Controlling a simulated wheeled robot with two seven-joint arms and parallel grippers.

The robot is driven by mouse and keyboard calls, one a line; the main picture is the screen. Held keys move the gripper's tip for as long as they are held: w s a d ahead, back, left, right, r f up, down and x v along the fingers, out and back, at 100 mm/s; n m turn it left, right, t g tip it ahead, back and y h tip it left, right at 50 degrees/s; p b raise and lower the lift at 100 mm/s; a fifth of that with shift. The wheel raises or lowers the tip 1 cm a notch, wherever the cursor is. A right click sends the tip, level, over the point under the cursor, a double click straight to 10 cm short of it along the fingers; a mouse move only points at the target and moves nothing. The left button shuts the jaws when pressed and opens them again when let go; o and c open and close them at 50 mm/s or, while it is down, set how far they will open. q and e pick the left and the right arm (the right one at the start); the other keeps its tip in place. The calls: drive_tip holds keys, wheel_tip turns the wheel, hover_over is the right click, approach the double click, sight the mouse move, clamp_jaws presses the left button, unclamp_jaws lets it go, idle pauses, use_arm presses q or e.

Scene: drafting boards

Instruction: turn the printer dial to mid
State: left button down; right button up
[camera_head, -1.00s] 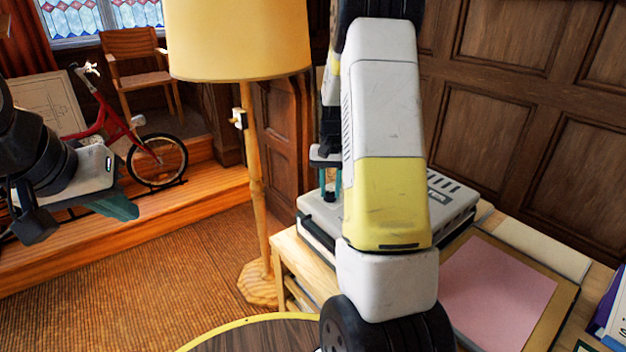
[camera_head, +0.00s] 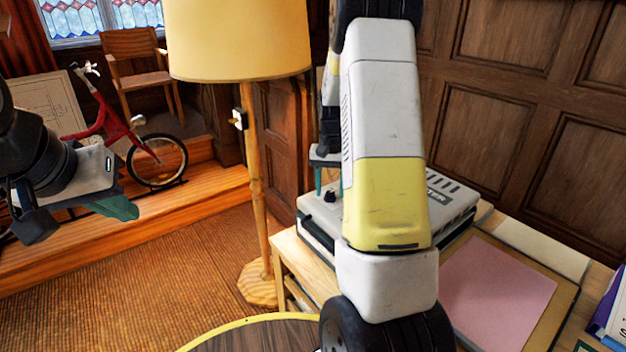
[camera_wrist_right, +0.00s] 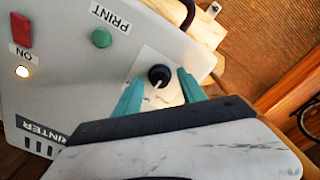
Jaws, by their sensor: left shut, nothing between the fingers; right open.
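The printer (camera_head: 318,222) is a light grey box on a wooden table, partly hidden behind my right arm. Its black dial (camera_head: 329,196) shows just below my right gripper (camera_head: 330,182). In the right wrist view the dial (camera_wrist_right: 158,76) sits on a pale plate, with a white pointer line toward the lower left of the picture; the plate's marks are too small to read. My right gripper (camera_wrist_right: 160,90) is open, one teal finger on each side near the dial, apart from it. My left gripper (camera_head: 120,208) is shut and empty, far left over the floor.
The printer also carries a green PRINT button (camera_wrist_right: 102,38), a red switch (camera_wrist_right: 21,30) and a lit lamp (camera_wrist_right: 22,72) by an ON label. A lamp stand (camera_head: 254,190) stands left of the table. A pink-sheeted board (camera_head: 495,285) lies right.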

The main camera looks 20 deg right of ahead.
sight(330, 192)
drive_tip(key=shift+r, duration=3.9)
drive_tip(key=s+a+r+n+t+y, duration=0.2)
drive_tip(key=s+a+r+n+t, duration=0.1)
drive_tip(key=s+a+r, duration=0.75)
drive_tip(key=s+a+r+n+t, duration=0.1)
drive_tip(key=s, duration=0.5)
drive_tip(key=s+a+r+n+t, duration=0.1)
drive_tip(key=s+a+t, duration=0.1)
drive_tip(key=s, duration=0.5)
drive_tip(key=shift+s+a+r+n, duration=0.2)
drive_tip(key=shift+s+r+n, duration=0.05)
drive_tip(key=shift+r+n, duration=0.1)
drive_tip(key=shift+s+a, duration=0.1)
drive_tip(key=shift+s, duration=0.2)
drive_tip(key=shift+c, duration=0.5)
